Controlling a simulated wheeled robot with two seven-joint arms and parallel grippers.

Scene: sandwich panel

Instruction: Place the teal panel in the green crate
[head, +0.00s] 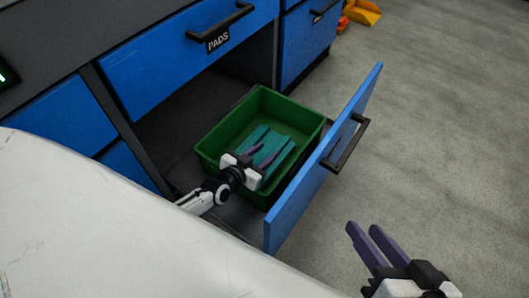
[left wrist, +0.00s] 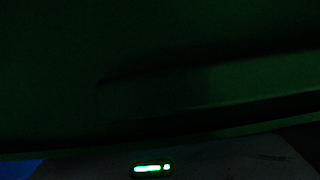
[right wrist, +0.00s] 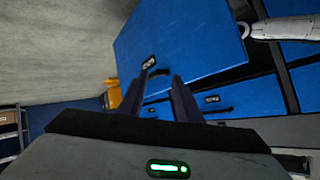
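The green crate (head: 215,142) sits in the pulled-out drawer in the head view. The teal panel (head: 268,140) lies inside it, on or near the crate floor. My left gripper (head: 265,150) reaches into the crate over the panel. Its purple fingers are apart, with teal showing between and beside them, and they partly cover the panel. The left wrist view is dark and shows mostly green crate wall (left wrist: 160,60); no fingers or panel show there. My right gripper (head: 360,228) is open and empty over the floor, away from the crate; its two fingers show apart in the right wrist view (right wrist: 160,85).
The open drawer's blue front (head: 300,200) with its dark handle (head: 345,145) stands between the crate and my right gripper. Blue cabinet drawers line the back, one labelled PADS (head: 218,41). A white surface (head: 110,230) fills the lower left. Grey floor (head: 450,140) is clear at right.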

